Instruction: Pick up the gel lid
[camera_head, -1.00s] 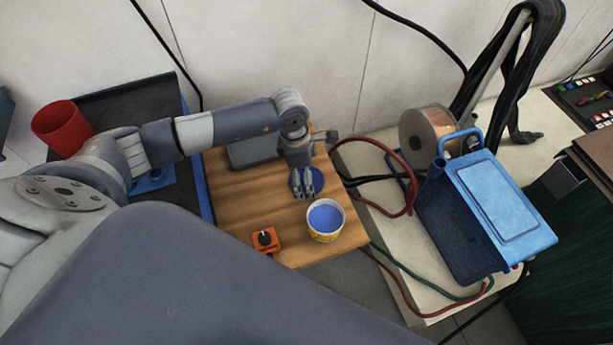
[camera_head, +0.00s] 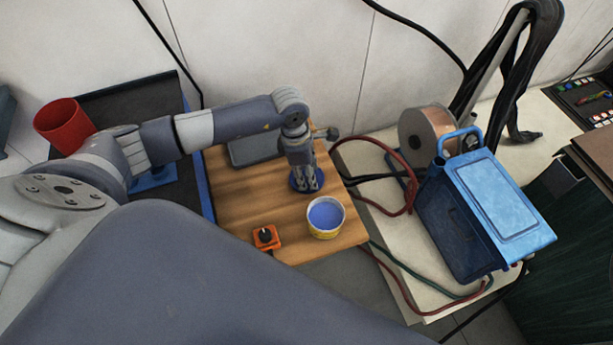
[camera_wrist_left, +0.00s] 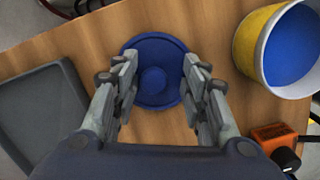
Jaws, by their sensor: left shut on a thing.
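The gel lid (camera_wrist_left: 152,50) is a round blue disc with a raised knob in its middle. It is at the wooden board, behind the gel pot. My left gripper (camera_head: 306,188) points down over the lid, which shows in part around the fingers in the head view (camera_head: 293,184). The gel pot (camera_head: 341,220) is a white and yellow tub with blue inside, just in front of the lid. My right gripper is not in view.
An orange box with a black knob (camera_head: 267,238) sits at the board's front edge. A grey tray (camera_head: 252,151) lies behind on the wooden board (camera_head: 240,205). A red cup (camera_head: 65,128) stands left. A blue welder (camera_head: 485,215) and cables are right.

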